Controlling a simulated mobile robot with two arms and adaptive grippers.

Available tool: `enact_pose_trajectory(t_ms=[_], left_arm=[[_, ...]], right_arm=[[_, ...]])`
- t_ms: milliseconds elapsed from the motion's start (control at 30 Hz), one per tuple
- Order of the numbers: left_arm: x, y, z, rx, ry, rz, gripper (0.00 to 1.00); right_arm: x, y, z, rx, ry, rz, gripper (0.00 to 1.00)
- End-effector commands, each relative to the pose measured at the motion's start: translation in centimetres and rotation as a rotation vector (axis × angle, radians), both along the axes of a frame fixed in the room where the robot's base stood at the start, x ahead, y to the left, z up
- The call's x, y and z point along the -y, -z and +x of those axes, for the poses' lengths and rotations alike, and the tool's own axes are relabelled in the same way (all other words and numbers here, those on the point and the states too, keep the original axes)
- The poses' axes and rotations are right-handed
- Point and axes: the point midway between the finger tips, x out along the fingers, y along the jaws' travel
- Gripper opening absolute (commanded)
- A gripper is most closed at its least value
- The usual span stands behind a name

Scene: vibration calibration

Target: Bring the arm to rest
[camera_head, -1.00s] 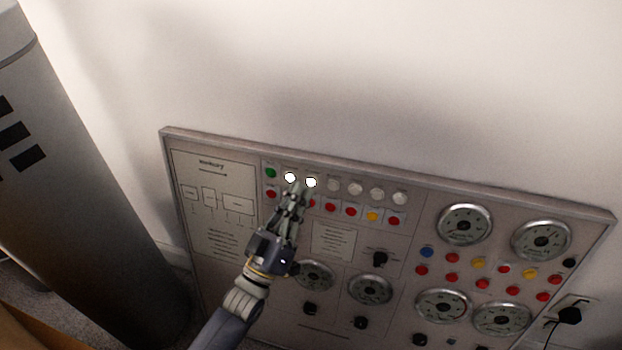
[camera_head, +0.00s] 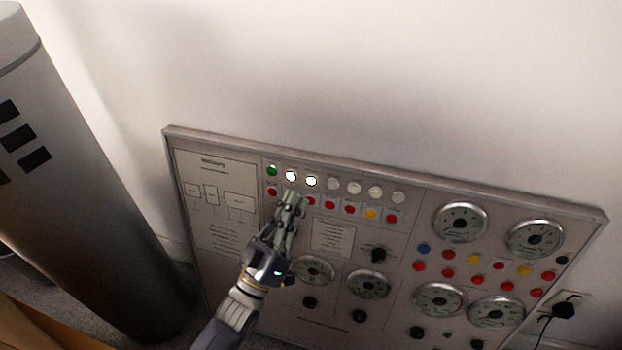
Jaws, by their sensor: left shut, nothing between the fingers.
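My left arm comes in from the bottom left of the head view. My left gripper (camera_head: 291,200) is shut and empty in front of the control panel (camera_head: 395,318). Its fingertips overlap the row of red buttons, just below two lit white lamps (camera_head: 311,181). I cannot tell whether the fingertips touch the panel. The gripper hides part of the red button row. My right gripper is not in view.
Several round gauges (camera_head: 460,222) and coloured buttons fill the panel's right side. A large grey cylinder (camera_head: 75,170) stands at the left. The wall above the panel is bare.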

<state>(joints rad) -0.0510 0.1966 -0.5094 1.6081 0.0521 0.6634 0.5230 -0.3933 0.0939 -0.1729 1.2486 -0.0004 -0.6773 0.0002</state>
Motion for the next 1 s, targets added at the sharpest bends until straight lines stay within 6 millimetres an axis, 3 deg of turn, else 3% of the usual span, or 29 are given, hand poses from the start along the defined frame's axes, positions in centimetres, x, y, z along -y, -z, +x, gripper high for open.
enact_pose_trajectory(t_ms=[533,633,733,867,1000], left_arm=[[0.0,-0.1,0.0,0.000,0.000,0.000,0.00],[0.0,-1.0,0.0,0.001,0.000,-0.001,0.00],[0.0,-3.0,0.0,0.001,0.000,0.000,0.00],[-1.8,6.3,1.7,-0.221,-0.098,0.171,0.00],[-4.6,16.1,0.8,-0.457,-0.177,0.359,0.00]], right_arm=[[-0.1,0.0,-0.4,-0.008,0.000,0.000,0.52],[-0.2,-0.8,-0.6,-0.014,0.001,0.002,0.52],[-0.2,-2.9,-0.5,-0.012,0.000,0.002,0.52],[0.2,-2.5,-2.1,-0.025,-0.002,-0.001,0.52],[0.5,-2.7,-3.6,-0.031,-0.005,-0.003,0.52]])
